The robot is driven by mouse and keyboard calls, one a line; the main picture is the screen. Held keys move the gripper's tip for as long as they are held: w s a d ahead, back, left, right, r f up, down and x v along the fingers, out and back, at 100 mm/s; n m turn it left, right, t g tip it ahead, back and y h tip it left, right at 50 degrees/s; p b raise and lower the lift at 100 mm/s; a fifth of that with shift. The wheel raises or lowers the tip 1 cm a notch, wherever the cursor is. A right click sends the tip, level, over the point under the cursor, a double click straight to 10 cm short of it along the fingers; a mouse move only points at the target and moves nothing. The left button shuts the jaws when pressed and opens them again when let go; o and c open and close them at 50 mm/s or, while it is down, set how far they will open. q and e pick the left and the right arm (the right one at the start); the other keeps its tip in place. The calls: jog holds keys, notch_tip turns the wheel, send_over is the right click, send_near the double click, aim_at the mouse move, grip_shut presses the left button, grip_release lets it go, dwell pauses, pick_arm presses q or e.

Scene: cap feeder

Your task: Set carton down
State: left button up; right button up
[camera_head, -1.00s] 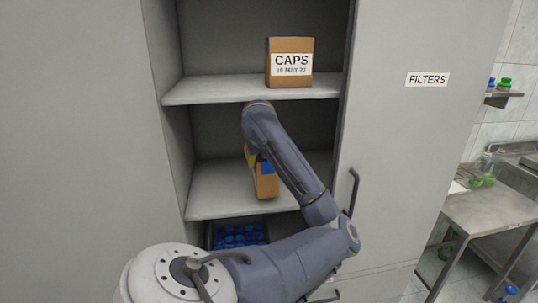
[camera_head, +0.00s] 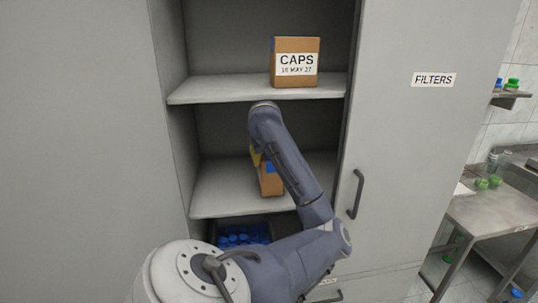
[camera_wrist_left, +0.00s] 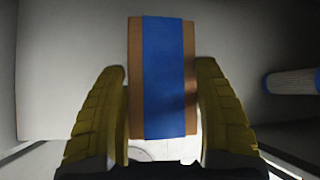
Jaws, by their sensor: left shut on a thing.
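The carton (camera_head: 271,184) is a small brown box with a blue tape band, at the middle shelf (camera_head: 220,190) of the open cabinet. My left gripper (camera_head: 257,158) has its yellow fingers at the carton, partly hidden behind my arm. In the left wrist view the carton (camera_wrist_left: 164,80) stands between the two yellow fingers (camera_wrist_left: 162,110), one along each side, and they are shut on it. I cannot tell whether the carton's underside touches the shelf. My right gripper is not in view.
A carton labelled CAPS (camera_head: 296,62) stands on the upper shelf (camera_head: 225,90). Blue caps (camera_head: 243,235) lie in a bin below. The cabinet door (camera_head: 420,130) marked FILTERS is at the right. The middle shelf's left part is free. A blue-and-white cylinder (camera_wrist_left: 292,82) shows in the wrist view.

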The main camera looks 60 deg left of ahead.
pick_arm(q)
jog(key=shift+f, duration=0.2)
jog(key=o, duration=1.6)
jog(key=shift+r, duration=0.1)
jog(key=shift+r, duration=0.65)
jog(key=v, duration=0.4)
jog(key=shift+d+r, duration=0.1)
jog(key=shift+d, duration=0.15)
jog(key=s+d, duration=0.6)
jog(key=d, duration=0.4)
jog(key=shift+s+d, duration=0.15)
jog(key=shift+d, duration=0.15)
jog(key=shift+r, duration=0.1)
